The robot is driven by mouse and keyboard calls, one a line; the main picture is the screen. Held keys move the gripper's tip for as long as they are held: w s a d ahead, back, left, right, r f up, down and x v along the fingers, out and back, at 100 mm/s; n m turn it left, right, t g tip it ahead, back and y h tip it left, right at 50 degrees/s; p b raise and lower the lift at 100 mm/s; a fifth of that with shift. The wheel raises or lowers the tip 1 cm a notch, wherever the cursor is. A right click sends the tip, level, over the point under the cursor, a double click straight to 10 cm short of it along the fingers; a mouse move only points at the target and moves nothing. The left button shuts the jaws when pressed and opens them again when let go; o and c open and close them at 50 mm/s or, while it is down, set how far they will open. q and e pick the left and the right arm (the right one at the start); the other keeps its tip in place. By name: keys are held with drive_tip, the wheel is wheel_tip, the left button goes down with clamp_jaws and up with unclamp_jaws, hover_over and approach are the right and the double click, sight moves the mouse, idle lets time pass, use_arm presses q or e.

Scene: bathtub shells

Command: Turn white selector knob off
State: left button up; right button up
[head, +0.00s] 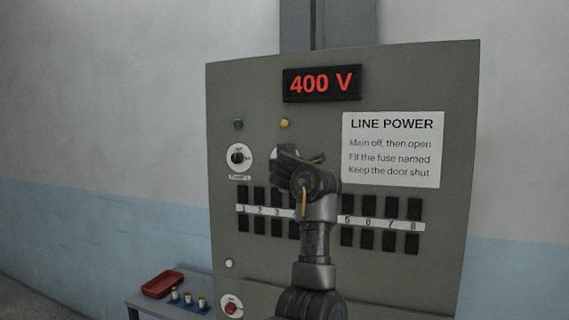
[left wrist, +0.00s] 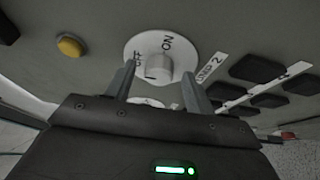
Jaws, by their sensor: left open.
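The white selector knob (left wrist: 158,68) sits on a round white plate (left wrist: 136,45) marked OFF and ON, beside a PUMP 2 label (left wrist: 211,68). In the left wrist view its pointer direction is hard to read. My left gripper (left wrist: 156,76) is open, one finger on each side of the knob; I cannot tell whether they touch it. In the head view my left gripper (head: 285,154) is in front of the panel and hides most of this plate and the knob. My right gripper is not in view.
A black knob (head: 238,157) on a white plate is left on the grey panel (head: 390,270). A yellow button (head: 285,123) is above my gripper. Rows of black fuse holders (head: 369,206) are below. A red tray (head: 162,284) and small fuses (head: 187,298) lie at lower left.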

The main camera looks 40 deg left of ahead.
use_arm(q)
drive_tip(key=b+v, duration=0.5)
drive_tip(key=v, duration=0.5)
drive_tip(key=shift+s+d, duration=0.25)
drive_tip(key=shift+s, duration=0.1)
